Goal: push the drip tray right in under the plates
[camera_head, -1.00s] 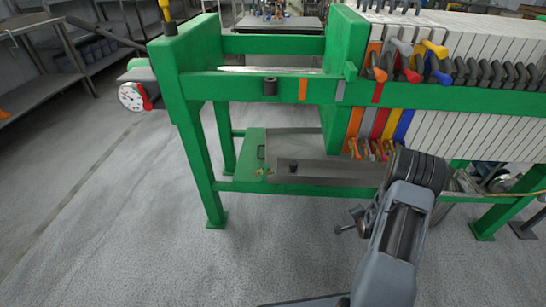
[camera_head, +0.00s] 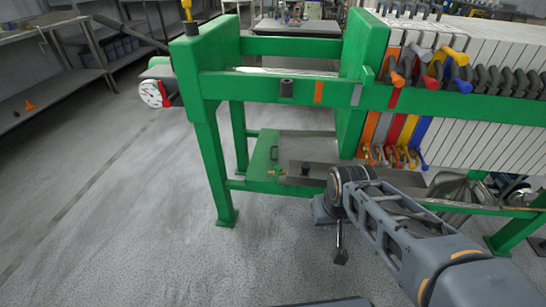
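The drip tray (camera_head: 318,170) is a shallow grey metal tray low in the green frame. Its left part lies in the open bay left of the plates (camera_head: 480,135), and its right part runs towards the space under them. A small dark knob stands at its front edge. My wrist and arm hide part of the tray's right side. The fingers are too small and dark to judge.
The green frame (camera_head: 210,150) has legs and a low front rail (camera_head: 260,187). Open grey floor (camera_head: 110,230) lies to the left; shelves (camera_head: 60,80) stand beyond.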

